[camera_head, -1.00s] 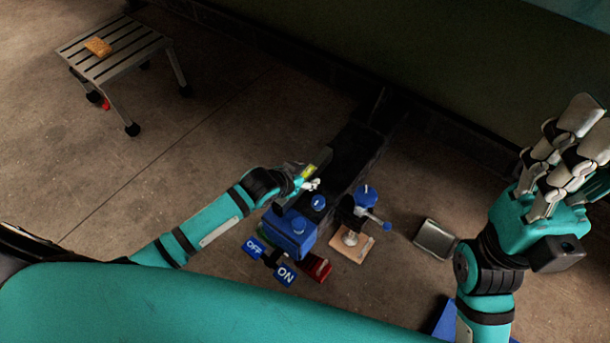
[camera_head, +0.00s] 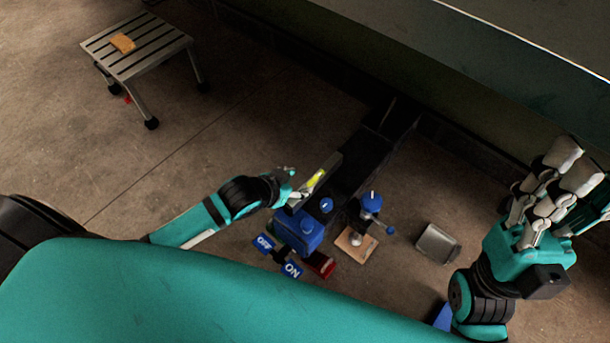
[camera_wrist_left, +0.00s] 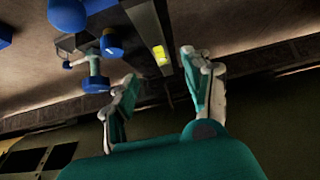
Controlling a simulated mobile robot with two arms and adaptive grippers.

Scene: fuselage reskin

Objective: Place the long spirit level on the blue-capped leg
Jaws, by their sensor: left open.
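The long spirit level (camera_head: 328,170) is a grey bar with a yellow vial, by the dark beam in the head view. In the left wrist view the level (camera_wrist_left: 146,22) runs down toward the space between my fingers. My left gripper (camera_head: 291,190) is open at the level's near part; it shows no grip on it, and its fingers (camera_wrist_left: 158,88) stand apart in the left wrist view. A blue-capped leg (camera_head: 371,203) stands upright on a wooden pad, right of the level. My right gripper (camera_head: 572,168) is at the far right, fingers spread and empty.
A blue unit (camera_head: 300,232) with ON and OFF pedals (camera_head: 291,269) sits in front of the dark beam (camera_head: 372,160). A metal tray (camera_head: 437,244) lies to the right. A step stool (camera_head: 138,46) stands at the back left.

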